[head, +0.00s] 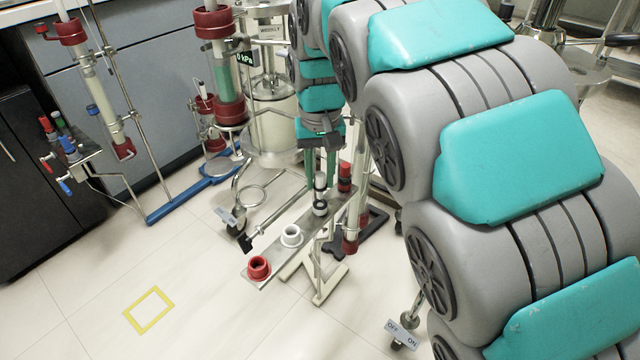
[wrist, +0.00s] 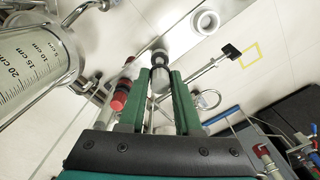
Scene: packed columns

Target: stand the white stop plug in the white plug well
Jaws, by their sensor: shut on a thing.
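The white stop plug (head: 320,182) is a small upright piece with a white upper part and a dark lower part. My gripper (head: 320,168) is above it, its green fingers pointing down. In the wrist view my gripper (wrist: 160,88) has the plug (wrist: 161,80) between its fingertips and is shut on it. The plug's lower end is at a dark and white ring on the light plank; I cannot tell whether it is seated or lifted. The white plug well (head: 291,236) is a white ring on the plank, open and empty, and also shows in the wrist view (wrist: 205,22).
A red well (head: 258,268) stands empty at the plank's near end. A red plug (head: 345,178) is close to the right of my gripper. A metal rod with a black end (head: 245,244) lies left of the plank. Glass columns (head: 222,80) stand behind.

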